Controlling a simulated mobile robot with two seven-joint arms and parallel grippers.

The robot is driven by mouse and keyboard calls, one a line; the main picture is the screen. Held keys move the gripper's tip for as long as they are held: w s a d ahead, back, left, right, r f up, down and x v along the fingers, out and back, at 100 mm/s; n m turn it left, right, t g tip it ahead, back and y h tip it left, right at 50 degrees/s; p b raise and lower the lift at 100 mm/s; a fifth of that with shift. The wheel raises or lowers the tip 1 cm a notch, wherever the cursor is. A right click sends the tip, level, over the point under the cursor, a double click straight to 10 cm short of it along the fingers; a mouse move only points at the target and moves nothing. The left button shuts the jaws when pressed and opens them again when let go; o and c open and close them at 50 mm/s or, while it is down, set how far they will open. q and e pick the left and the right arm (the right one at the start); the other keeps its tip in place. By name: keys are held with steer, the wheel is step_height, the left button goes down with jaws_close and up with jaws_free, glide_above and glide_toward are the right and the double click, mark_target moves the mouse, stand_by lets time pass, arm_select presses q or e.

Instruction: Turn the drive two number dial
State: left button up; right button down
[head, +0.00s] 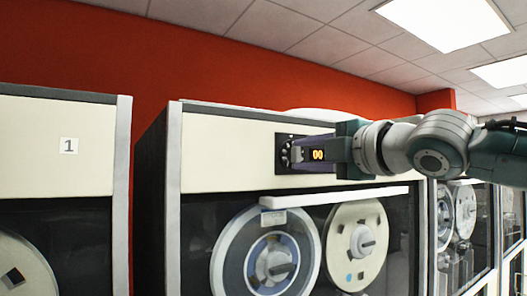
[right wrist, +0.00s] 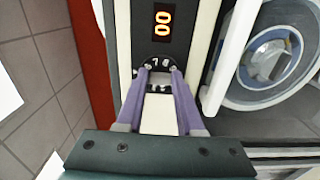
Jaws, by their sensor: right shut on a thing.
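The number dial (right wrist: 159,62) is a round black knob with white digits around its edge, set in the dark panel of the middle tape drive. In the right wrist view, the two purple fingers of my right gripper (right wrist: 158,74) reach the dial and are shut on it; the fingertips hide part of it. In the head view, my right gripper (head: 300,155) comes in from the right at the panel (head: 283,139), and the dial is mostly covered. An orange display (right wrist: 163,31) beside the dial seems to read 00. My left gripper is not in view.
The drive cabinet (head: 225,150) has a cream upper front and tape reels (head: 355,245) behind glass, with a white bar (head: 335,196) below the panel. A cabinet labelled 1 (head: 68,146) stands at left. More drives stand at right.

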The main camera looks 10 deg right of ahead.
stand_by(0.3)
steer(key=c, duration=0.5)
jaws_free()
steer(key=shift+c, duration=0.2)
steer(key=b+v, duration=0.6)
steer(key=v, duration=0.4)
